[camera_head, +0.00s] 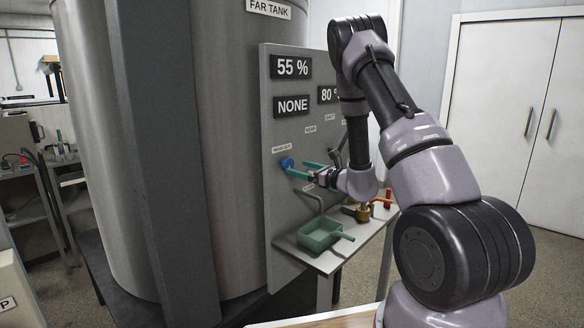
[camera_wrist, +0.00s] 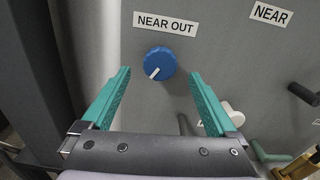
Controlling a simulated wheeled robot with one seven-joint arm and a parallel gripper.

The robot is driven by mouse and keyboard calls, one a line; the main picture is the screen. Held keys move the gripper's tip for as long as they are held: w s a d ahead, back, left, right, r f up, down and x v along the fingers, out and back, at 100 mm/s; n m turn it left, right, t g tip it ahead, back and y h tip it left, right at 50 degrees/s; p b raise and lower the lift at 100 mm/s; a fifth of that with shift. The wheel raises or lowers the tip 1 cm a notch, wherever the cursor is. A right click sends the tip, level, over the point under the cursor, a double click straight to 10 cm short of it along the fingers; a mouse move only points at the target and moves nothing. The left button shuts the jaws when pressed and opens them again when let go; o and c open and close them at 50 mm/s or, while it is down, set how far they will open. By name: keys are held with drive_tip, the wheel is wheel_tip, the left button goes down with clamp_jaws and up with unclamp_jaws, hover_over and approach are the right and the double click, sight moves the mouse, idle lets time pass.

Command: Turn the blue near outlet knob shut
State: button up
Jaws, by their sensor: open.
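The blue knob (camera_wrist: 160,64) sits on the grey panel just under the "NEAR OUT" label (camera_wrist: 165,23). Its white pointer line runs toward the lower left. In the head view the knob (camera_head: 287,163) is at the panel's left side, next to my gripper's fingertips. My gripper (camera_wrist: 159,78) is open, with one teal finger on each side of the knob in the wrist view. It is empty. I cannot tell how far the fingertips are from the panel face.
The grey panel (camera_head: 283,235) carries displays "55 %" (camera_head: 291,67) and "NONE" (camera_head: 293,106). A green tray (camera_head: 318,236) and a brass item (camera_head: 362,213) stand on the shelf below. A white knob (camera_wrist: 233,113) and a dark handle (camera_wrist: 303,94) lie to the right.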

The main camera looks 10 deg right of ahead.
sight(290, 165)
drive_tip(key=shift+x, duration=2.1)
drive_tip(key=c, duration=1.4)
